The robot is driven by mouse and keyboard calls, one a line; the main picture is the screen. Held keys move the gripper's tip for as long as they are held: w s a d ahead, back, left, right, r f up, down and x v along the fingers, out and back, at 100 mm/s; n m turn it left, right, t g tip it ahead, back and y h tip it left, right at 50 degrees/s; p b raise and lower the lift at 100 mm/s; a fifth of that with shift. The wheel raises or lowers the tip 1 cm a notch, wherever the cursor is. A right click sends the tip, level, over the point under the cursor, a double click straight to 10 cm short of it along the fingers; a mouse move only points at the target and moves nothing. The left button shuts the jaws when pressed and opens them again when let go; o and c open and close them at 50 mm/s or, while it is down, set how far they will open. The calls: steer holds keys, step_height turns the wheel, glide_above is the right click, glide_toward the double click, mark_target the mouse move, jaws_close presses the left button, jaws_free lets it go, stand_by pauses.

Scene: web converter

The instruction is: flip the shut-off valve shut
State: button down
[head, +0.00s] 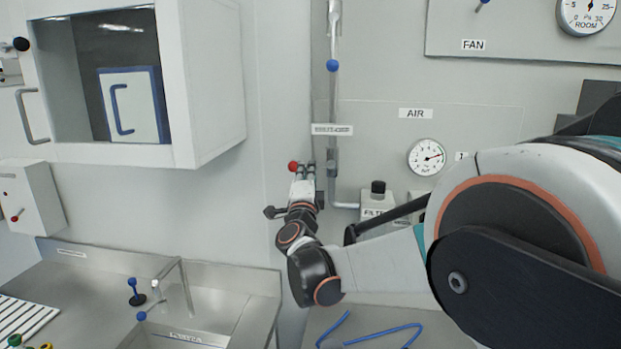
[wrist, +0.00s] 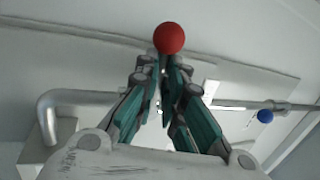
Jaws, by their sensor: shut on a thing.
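The shut-off valve's red ball knob (head: 293,166) shows on the wall pipe, just below a small label plate (head: 332,130). In the wrist view the red knob (wrist: 168,38) sits just past my fingertips. My gripper (head: 302,173) is at the valve, and the wrist view shows its two fingers (wrist: 161,75) closed in on the lever just behind the knob.
A vertical pipe (head: 333,100) with a blue knob (head: 332,65) runs up the wall. An air gauge (head: 426,157) is to the right. A white cabinet (head: 213,80) juts out at the upper left.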

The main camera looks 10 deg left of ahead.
steer(key=shift+a+r+m, duration=0.25)
steer(key=shift+a+m, duration=0.15)
steer(key=shift+r, duration=0.15)
steer(key=c, duration=1.7)
jaws_free()
steer(key=v, duration=1.2)
steer(key=shift+a, duration=0.55)
